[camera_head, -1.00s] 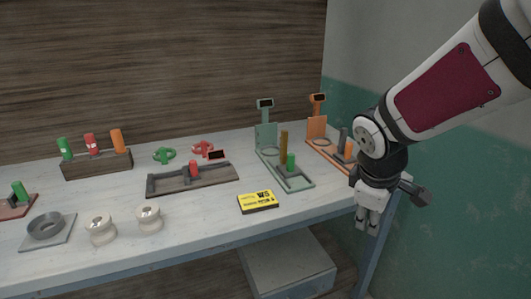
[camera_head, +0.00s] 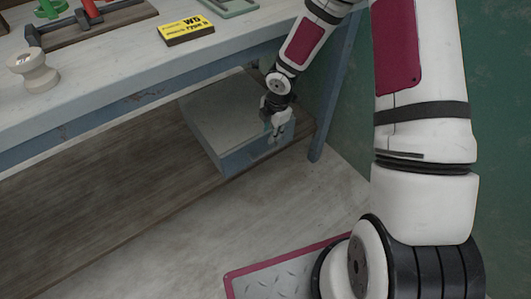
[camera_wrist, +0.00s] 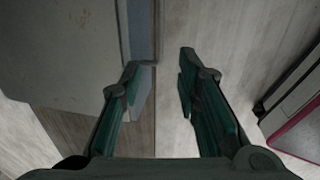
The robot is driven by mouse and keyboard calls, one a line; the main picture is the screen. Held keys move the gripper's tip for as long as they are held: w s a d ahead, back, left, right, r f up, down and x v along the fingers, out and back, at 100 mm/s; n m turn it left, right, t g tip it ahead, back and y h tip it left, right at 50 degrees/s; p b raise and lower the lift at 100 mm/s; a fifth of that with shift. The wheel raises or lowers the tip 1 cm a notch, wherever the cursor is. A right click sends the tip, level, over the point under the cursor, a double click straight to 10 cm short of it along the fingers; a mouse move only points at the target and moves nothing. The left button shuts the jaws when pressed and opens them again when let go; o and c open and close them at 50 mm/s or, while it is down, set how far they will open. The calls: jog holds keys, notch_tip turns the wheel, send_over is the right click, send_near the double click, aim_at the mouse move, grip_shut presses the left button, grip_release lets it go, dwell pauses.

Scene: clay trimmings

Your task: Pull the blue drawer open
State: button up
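The blue drawer (camera_head: 240,158) is in a grey-topped unit under the table, with its blue front toward me. In the wrist view its front (camera_wrist: 142,30) is a narrow blue strip beside the broad grey top (camera_wrist: 60,45). My gripper (camera_head: 273,138) points down at the drawer's front, near the right part. In the wrist view my gripper (camera_wrist: 160,65) has its two green fingers apart, the left one over the drawer's front edge and the right one over bare floor. I see nothing clearly held between them. A handle cannot be made out, and I cannot tell whether the fingers touch the drawer.
The table (camera_head: 130,85) stands over the unit, its blue leg (camera_head: 335,90) just right of my gripper. A yellow box (camera_head: 187,30) and a cream spool (camera_head: 33,70) are on the tabletop. The floor (camera_head: 290,205) in front of the drawer is clear.

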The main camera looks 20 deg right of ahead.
aim_at(265, 153)
jog(key=f+b, duration=0.2)
jog(key=f, duration=0.2)
jog(key=w+f+b, duration=0.1)
jog(key=f+b, duration=0.1)
jog(key=f, duration=0.2)
jog(key=w+f+b, duration=0.1)
jog(key=f+b, duration=0.1)
jog(key=f, duration=0.3)
jog(key=shift+w+a+f, duration=0.1)
jog(key=shift+w+a, duration=0.1)
jog(key=shift+a, duration=0.2)
grip_shut()
